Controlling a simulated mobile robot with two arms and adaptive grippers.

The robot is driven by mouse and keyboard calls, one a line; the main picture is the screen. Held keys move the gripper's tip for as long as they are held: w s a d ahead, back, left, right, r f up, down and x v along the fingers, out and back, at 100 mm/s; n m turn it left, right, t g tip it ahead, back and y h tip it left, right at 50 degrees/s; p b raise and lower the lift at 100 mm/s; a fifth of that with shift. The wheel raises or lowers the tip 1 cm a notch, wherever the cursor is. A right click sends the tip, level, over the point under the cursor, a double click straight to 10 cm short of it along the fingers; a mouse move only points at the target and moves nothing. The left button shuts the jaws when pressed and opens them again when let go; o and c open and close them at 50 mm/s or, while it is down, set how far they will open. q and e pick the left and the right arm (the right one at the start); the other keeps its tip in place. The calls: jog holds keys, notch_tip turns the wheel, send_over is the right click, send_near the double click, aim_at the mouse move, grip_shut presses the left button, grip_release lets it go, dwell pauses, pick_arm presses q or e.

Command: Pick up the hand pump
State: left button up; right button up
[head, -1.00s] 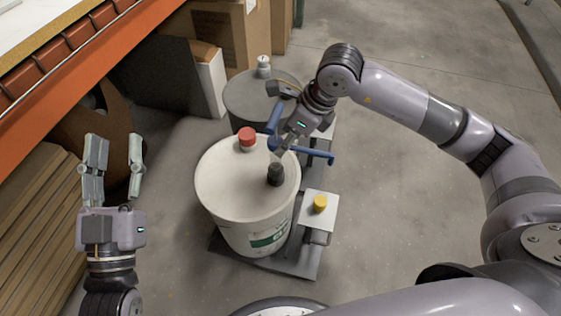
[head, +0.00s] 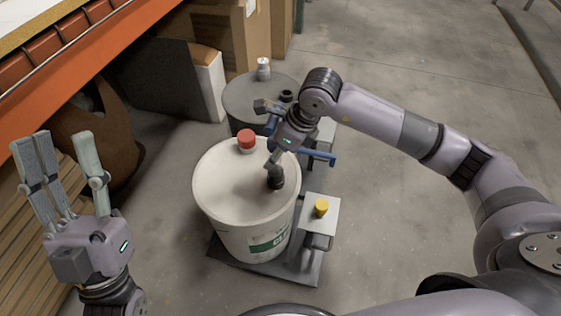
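My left gripper (head: 60,140) is open and empty at the left, its fingers pointing up and away from the drum. My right gripper (head: 274,166) points down over the white drum (head: 222,178), its fingertips at the black fitting (head: 276,180) on the lid. I cannot tell whether the fingers are shut on it. A blue part with a bar-like end (head: 320,158) lies behind the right gripper and is partly hidden by it. I cannot tell whether the blue part or the black fitting is the hand pump.
A red cap (head: 246,138) sits on the white drum's lid. A dark grey drum (head: 240,97) with a white cap (head: 263,68) stands behind. A yellow knob (head: 321,207) tops a grey box at the right. Orange shelving (head: 60,60) borders the left; floor is clear at the right.

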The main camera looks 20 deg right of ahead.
jog(key=shift+c, duration=0.4)
grip_shut()
